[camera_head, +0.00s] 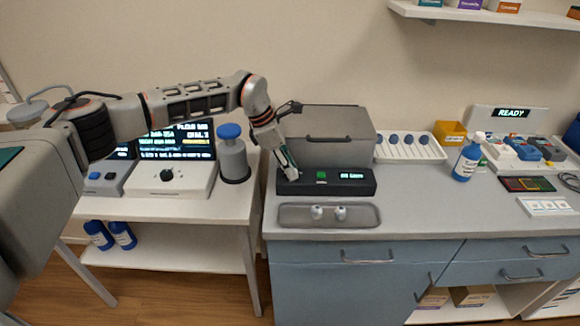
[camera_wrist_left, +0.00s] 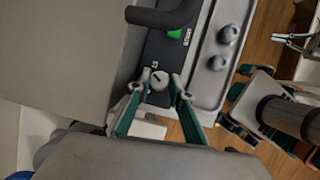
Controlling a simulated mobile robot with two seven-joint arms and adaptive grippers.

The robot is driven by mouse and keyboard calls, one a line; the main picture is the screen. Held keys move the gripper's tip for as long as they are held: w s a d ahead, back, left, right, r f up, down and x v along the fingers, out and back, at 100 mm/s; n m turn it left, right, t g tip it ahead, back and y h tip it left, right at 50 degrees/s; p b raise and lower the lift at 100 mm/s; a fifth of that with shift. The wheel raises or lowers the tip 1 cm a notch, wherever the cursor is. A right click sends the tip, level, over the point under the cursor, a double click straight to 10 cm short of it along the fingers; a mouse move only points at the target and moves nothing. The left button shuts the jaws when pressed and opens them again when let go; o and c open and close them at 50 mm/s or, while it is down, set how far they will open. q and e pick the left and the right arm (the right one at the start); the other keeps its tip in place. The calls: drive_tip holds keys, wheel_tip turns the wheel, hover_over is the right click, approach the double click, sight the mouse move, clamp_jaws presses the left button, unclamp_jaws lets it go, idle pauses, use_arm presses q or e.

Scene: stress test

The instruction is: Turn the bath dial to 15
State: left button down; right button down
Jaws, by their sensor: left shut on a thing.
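The bath is a grey lidded box (camera_head: 325,135) with a black control panel (camera_head: 355,185) along its front. My left gripper (camera_head: 290,175) reaches down to the left end of the panel and hides the dial in the head view. In the left wrist view, the round grey dial (camera_wrist_left: 159,80) has a dark pointer mark and lies between the fingertips of my left gripper (camera_wrist_left: 160,88), which is shut on it. A small printed mark by the dial is too small to read surely. My right gripper is not in the head view.
A grey tray (camera_head: 290,222) with two small pale knob-like pieces lies in front of the panel. A blue-capped grey canister (camera_head: 233,160) stands left on the white table. A white rack (camera_head: 428,153) and blue bottle (camera_head: 466,162) stand right. Robot parts show at the wrist view's right edge.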

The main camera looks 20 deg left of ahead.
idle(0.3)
use_arm(q)
drive_tip(key=c, duration=1.8)
unclamp_jaws()
drive_tip(key=shift+r, duration=0.1)
drive_tip(key=shift+w, duration=0.1)
